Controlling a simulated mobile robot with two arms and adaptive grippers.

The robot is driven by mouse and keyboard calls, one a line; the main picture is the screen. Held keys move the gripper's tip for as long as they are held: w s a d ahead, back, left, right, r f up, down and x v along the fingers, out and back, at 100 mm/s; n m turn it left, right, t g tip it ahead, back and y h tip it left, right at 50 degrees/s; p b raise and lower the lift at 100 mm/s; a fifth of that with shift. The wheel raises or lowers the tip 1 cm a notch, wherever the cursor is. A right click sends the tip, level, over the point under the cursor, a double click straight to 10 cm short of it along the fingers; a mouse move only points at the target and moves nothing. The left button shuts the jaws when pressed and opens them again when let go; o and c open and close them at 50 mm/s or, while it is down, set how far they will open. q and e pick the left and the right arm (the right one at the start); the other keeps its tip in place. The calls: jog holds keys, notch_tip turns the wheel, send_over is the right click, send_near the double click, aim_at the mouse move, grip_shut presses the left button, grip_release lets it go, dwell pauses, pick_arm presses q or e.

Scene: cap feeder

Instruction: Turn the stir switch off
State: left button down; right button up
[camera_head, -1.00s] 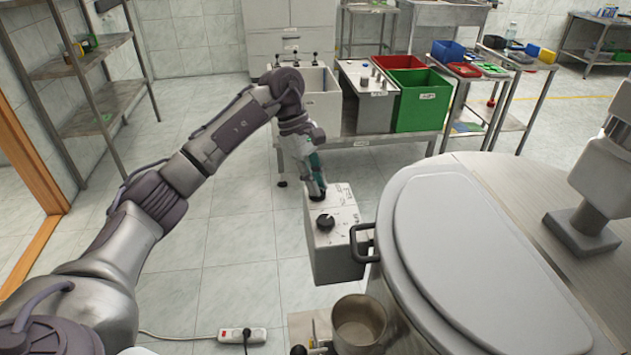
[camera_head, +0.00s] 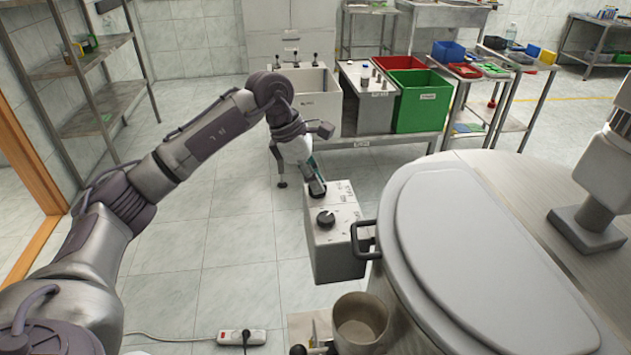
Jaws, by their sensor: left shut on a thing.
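A light grey control box (camera_head: 338,252) is fixed beside the large round machine. A black round knob (camera_head: 326,219) sits on its sloped top face, near the front. My left gripper (camera_head: 317,189) points down at the far left corner of the box's top, behind the knob. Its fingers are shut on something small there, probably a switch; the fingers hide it. Small printed labels on the box are too small to read. My right gripper is not in view.
The round machine with a grey lid (camera_head: 475,250) and a black handle (camera_head: 362,240) stands right of the box. A metal pot (camera_head: 360,322) is below. A power strip (camera_head: 242,337) lies on the floor. The floor left of the box is clear.

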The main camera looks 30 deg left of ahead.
pick_arm(q)
jog(key=n+t, duration=0.1)
jog(key=n, duration=0.1)
jog(key=n+y+b, duration=0.1)
jog(key=n, duration=0.2)
jog(key=shift+s+n+t, duration=0.1)
jog(key=shift+n+t, duration=0.2)
jog(key=shift+t, duration=0.1)
jog(key=n+y, duration=0.1)
jog(key=n, duration=0.1)
jog(key=n+y+b, duration=0.1)
jog(key=n, duration=0.2)
jog(key=shift+d+t, duration=0.15)
jog(key=shift+t, duration=0.15)
jog(key=shift+n, duration=0.3)
jog(key=c, duration=1.2)
grip_release()
